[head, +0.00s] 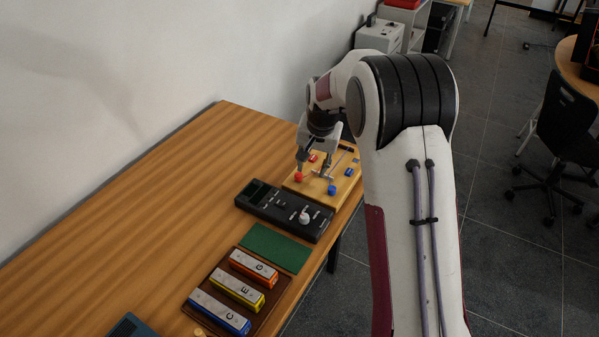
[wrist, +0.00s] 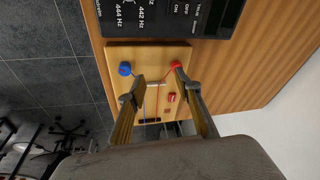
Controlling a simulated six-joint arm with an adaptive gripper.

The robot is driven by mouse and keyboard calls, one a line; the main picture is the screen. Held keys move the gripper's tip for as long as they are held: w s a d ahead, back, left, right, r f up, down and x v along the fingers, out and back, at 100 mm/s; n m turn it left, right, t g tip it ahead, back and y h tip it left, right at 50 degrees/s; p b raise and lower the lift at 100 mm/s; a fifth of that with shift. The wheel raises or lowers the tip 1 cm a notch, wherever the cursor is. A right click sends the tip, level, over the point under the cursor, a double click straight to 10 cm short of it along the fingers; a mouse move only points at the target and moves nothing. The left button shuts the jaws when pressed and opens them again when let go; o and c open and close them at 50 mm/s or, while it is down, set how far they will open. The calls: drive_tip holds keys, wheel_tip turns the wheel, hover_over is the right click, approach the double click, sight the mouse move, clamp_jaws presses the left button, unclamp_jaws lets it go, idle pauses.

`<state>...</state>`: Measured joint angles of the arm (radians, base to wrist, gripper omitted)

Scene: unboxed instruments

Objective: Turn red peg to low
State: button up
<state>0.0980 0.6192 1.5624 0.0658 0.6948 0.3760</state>
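The red peg (head: 298,177) is a small round knob at a corner of a light wooden board (head: 340,192) with strings. It also shows in the wrist view (wrist: 176,65), right at the tip of my right-hand finger. I cannot tell whether they touch. My gripper (head: 313,173) hangs over the board with its fingers spread. In the wrist view my gripper (wrist: 159,75) is open, with strings and bare board between the fingers. A blue peg (head: 332,190) stands at the neighbouring corner, left of the fingers in the wrist view (wrist: 125,68). No "low" mark is readable.
A red block (head: 313,158) and a blue block (head: 349,172) sit on the board. A black tuner (head: 284,210) lies close beside it. A green mat (head: 274,247) and several chime bars (head: 238,289) are nearer. The table's left part is clear.

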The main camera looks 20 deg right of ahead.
sight(298, 174)
drive_tip(key=shift+w+a+r+n+t+y, duration=0.15)
drive_tip(key=shift+w+a+n+t, duration=0.15)
drive_tip(key=shift+n, duration=1.15)
drive_tip(key=shift+w+a+r+n+t+y, duration=0.15)
drive_tip(key=shift+w+n, duration=0.25)
drive_tip(key=shift+n, duration=1)
drive_tip(key=shift+w+a+n+t+y, duration=0.15)
drive_tip(key=shift+w+a+n, duration=0.2)
drive_tip(key=shift+n, duration=1.1)
drive_tip(key=shift+x, duration=3.9)
drive_tip(key=shift+w, duration=0.1)
clamp_jaws()
